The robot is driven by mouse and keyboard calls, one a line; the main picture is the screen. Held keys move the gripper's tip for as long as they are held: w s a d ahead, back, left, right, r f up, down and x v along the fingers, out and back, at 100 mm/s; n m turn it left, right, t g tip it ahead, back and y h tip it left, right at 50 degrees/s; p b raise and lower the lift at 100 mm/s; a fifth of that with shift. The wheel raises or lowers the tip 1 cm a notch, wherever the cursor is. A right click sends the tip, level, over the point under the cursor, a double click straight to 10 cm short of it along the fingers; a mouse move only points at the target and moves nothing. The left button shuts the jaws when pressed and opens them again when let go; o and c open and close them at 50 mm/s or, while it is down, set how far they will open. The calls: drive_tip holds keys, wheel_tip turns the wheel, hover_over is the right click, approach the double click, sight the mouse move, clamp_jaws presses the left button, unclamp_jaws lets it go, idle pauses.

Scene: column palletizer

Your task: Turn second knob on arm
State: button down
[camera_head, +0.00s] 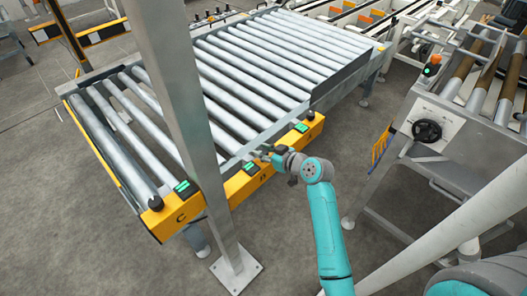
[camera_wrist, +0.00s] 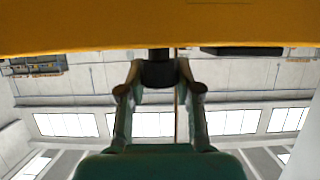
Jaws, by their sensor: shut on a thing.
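A yellow panel (camera_head: 232,184) runs along the near edge of the roller conveyor, with green displays and black knobs along it. My gripper (camera_head: 264,155) is at the panel's middle section, beside the middle green display (camera_head: 251,167). In the wrist view, my gripper's two fingers (camera_wrist: 158,82) are shut on a black knob (camera_wrist: 158,72) below the yellow panel edge (camera_wrist: 90,35). In the head view, the gripper hides this knob. Another black knob (camera_head: 155,203) is at the panel's left end, and one (camera_head: 310,115) is near its right end.
A grey post (camera_head: 185,100) stands in front of the panel, left of my arm. The roller conveyor (camera_head: 260,70) lies behind the panel. A machine with a black handwheel (camera_head: 427,130) and a white pipe (camera_head: 450,225) are to the right. Bare floor (camera_head: 80,240) shows at lower left.

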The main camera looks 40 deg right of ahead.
drive_tip(key=m+g+h, duration=0.1)
drive_tip(key=m+h, duration=0.5)
drive_tip(key=h, duration=0.1)
drive_tip(key=shift+w+a+g, duration=0.1)
drive_tip(key=shift+a+g, duration=0.05)
drive_tip(key=shift+g, duration=0.25)
drive_tip(key=shift+m+g+h, duration=2.3)
drive_tip(key=shift+m, duration=0.6)
drive_tip(key=c, duration=0.8)
unclamp_jaws()
drive_tip(key=v, duration=1.2)
drive_tip(key=shift+f, duration=0.15)
